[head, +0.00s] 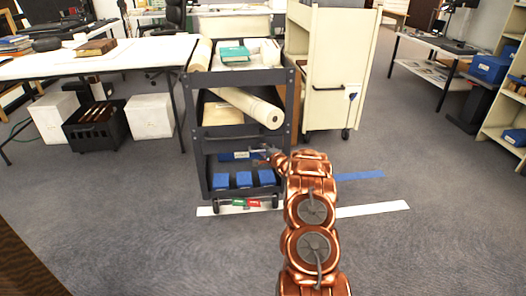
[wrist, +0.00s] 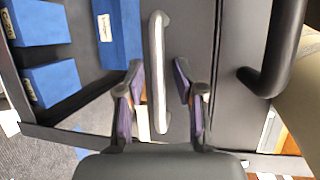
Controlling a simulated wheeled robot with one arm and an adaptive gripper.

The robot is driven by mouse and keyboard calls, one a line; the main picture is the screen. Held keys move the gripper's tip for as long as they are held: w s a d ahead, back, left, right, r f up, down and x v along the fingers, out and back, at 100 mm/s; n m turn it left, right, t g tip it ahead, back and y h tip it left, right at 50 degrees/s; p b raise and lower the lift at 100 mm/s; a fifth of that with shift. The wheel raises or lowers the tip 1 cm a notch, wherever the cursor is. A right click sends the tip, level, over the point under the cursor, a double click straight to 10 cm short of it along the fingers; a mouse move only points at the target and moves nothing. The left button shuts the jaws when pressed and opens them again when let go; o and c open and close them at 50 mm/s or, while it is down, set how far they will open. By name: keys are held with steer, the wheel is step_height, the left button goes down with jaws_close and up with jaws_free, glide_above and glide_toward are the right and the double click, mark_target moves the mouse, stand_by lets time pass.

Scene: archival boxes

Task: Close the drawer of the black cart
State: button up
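The black cart (head: 285,100) stands left of centre in the head view, with shelves holding rolls, books and blue boxes. My gripper (head: 268,152) is at its front, at the level just above the bottom shelf. In the wrist view a silver bar handle (wrist: 157,30) runs along a dark drawer front (wrist: 190,30). My gripper (wrist: 158,75) is open, with one finger on each side of the handle and a visible gap to each. My arm and gripper hide part of the cart's lower right in the head view. How far the drawer stands out, I cannot tell.
Several blue boxes (head: 243,179) sit on the cart's bottom shelf. A thick black bar (wrist: 280,50) shows right of the drawer front in the wrist view. A cream cabinet (head: 330,65) stands right of the cart, a white table (head: 120,58) left.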

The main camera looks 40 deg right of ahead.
steer(key=shift+s, duration=0.1)
steer(key=v, duration=1.1)
steer(key=shift+s+r, duration=0.15)
steer(key=shift+s, duration=0.2)
steer(key=shift+a, duration=0.1)
stand_by(0.4)
